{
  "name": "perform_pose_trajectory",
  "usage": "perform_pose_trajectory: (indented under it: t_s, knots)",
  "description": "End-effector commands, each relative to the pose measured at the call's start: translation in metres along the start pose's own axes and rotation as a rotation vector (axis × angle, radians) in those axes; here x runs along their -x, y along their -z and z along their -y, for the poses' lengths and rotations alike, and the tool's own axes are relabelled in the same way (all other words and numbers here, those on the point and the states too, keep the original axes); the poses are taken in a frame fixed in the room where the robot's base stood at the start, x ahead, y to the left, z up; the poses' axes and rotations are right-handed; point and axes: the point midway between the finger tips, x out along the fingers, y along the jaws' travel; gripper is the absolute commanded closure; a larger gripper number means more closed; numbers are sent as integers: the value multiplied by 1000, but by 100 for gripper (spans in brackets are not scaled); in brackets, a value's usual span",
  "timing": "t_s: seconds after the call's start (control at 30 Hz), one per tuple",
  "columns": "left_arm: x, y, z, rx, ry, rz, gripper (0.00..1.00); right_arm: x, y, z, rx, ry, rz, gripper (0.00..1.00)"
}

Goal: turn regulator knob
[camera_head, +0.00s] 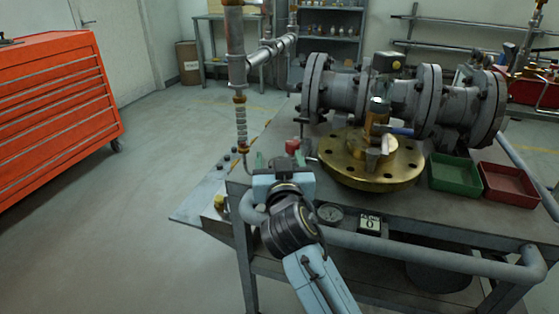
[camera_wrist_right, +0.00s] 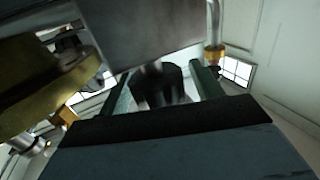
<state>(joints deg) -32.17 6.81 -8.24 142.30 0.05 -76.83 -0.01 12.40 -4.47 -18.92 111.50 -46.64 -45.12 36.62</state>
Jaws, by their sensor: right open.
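My right gripper (camera_head: 281,160) is at the near left part of the workbench, pointing away from the camera. In the right wrist view its two green fingers (camera_wrist_right: 163,84) stand apart, one on each side of a dark, round, ribbed knob (camera_wrist_right: 172,79), which looks like the regulator knob. The knob sits under a grey metal block (camera_wrist_right: 150,35). I cannot tell whether either finger touches it. In the head view the knob is not clearly visible behind the gripper. A small red part (camera_head: 292,146) shows just beyond the fingers. My left gripper is not in view.
A brass flange (camera_head: 345,175) lies right of the gripper, with a large grey valve body (camera_head: 345,92) behind. A vertical pipe (camera_head: 236,65) rises at the left. Green (camera_head: 452,186) and red (camera_head: 500,198) trays sit at right. A gauge (camera_head: 330,213) lies near the front edge.

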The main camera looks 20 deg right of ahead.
Motion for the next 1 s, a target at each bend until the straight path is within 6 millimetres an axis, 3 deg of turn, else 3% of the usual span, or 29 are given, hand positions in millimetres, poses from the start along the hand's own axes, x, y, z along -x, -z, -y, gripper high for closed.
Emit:
perform_pose_trajectory:
  t_s: [0.27, 0.53, 0.8, 1.0]
  knots:
    - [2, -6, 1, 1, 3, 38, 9, 9, 0, 0, -1, 2, 1, 35]
    - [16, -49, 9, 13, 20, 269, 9, 58, 0, 0, -3, 1, 5, 35]
    - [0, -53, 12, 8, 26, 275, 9, 108, 0, 0, -3, 0, 4, 35]
    - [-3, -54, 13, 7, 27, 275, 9, 128, -1, 0, 0, 0, 2, 35]
